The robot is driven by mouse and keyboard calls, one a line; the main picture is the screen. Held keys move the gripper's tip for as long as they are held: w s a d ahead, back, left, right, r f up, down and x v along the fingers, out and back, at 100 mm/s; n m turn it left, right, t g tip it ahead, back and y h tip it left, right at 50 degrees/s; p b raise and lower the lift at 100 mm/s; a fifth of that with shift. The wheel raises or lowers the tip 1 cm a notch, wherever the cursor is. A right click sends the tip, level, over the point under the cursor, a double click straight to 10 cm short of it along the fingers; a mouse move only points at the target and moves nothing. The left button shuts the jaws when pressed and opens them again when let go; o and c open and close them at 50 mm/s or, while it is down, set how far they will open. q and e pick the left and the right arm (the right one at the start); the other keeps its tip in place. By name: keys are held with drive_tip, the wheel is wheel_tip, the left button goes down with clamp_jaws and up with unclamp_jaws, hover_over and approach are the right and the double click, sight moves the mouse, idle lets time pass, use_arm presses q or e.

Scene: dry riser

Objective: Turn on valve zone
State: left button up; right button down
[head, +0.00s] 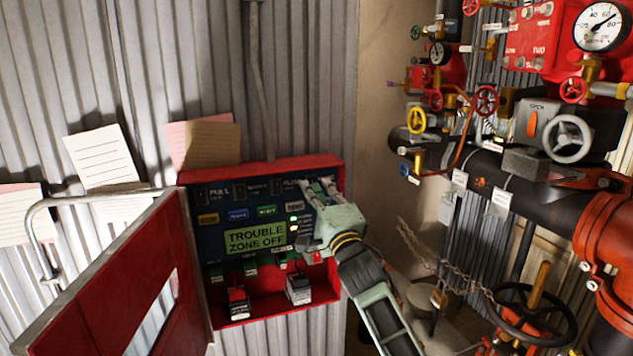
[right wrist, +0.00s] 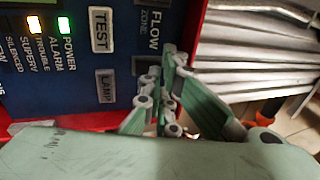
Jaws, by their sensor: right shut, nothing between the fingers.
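The red alarm panel (head: 336,172) hangs open on the corrugated wall in the head view. Its blue face has a lit green display (head: 255,238) reading "TROUBLE ZONE OFF". Zone labels run along the top. Small switches (head: 215,273) sit in a row below the display; some are behind my gripper. I cannot read a valve label. My right gripper (head: 322,188) is shut and empty at the panel's upper right. In the right wrist view its fingertips (right wrist: 170,75) are beside the "FLOW ZONE" label (right wrist: 153,24); contact is unclear. My left gripper is out of view.
The panel's red door (head: 115,275) is swung open to the left. Paper notes (head: 103,160) are on the wall above it. At the right stand red pipes, gauges (head: 602,25), a black handwheel (head: 535,315) and a hanging chain (head: 440,267).

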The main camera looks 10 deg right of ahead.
drive_tip(key=shift+w+a+r, duration=0.1)
drive_tip(key=shift+w+r, duration=0.05)
drive_tip(key=shift+w, duration=0.3)
drive_tip(key=shift+w+r, duration=0.2)
drive_tip(key=shift+w, duration=0.05)
drive_tip(key=shift+f, duration=0.1)
